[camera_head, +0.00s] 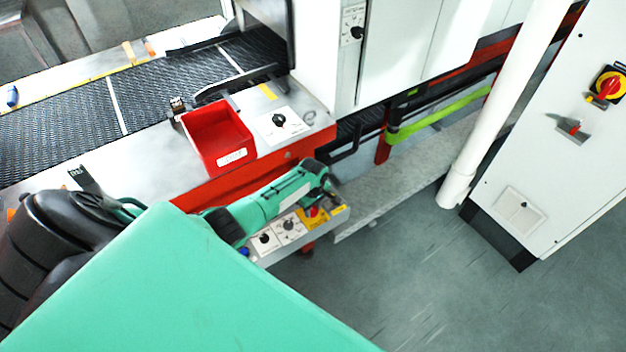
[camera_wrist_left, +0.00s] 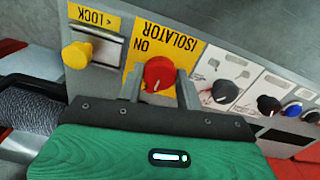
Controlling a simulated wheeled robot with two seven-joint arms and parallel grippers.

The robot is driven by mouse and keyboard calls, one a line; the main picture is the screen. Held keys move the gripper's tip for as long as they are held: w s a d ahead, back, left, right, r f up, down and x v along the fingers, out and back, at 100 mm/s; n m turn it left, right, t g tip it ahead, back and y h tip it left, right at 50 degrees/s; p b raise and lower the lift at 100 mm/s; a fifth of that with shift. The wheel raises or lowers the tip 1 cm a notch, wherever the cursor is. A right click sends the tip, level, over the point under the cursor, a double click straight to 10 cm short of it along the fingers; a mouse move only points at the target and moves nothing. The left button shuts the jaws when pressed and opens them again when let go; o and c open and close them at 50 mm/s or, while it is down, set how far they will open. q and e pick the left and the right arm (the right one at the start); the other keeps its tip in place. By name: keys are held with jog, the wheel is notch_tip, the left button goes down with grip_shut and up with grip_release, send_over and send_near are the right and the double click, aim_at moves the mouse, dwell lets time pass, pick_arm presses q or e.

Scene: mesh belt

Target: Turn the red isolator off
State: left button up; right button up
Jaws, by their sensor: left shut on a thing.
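The red isolator knob (camera_wrist_left: 158,73) sits on a yellow plate (camera_wrist_left: 178,42) marked ISOLATOR and ON, which reads upside down in the left wrist view. A small pale mark shows on the knob's lower face. My left gripper (camera_wrist_left: 160,84) has one finger on each side of the knob and is shut on it. In the head view my left gripper (camera_head: 328,198) is at the end of the control panel (camera_head: 338,216), over the yellow plate, and the red knob (camera_head: 314,212) is partly hidden. My right gripper is not in view.
Beside the isolator are a black knob (camera_wrist_left: 225,91), more small knobs and a yellow knob (camera_wrist_left: 76,55) by a LOCK label. A red tray (camera_head: 217,137) stands by the mesh belt (camera_head: 60,120). A cabinet at right carries another red-and-yellow switch (camera_head: 608,85).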

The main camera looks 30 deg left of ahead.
aim_at(312, 210)
pick_arm(q)
jog(key=shift+a+n, duration=0.1)
jog(key=shift+n, duration=0.3)
jog(key=o, duration=1)
notch_tip(312, 210, up, 14)
jog(key=shift+f+b, duration=0.1)
jog(key=shift+b, duration=0.3)
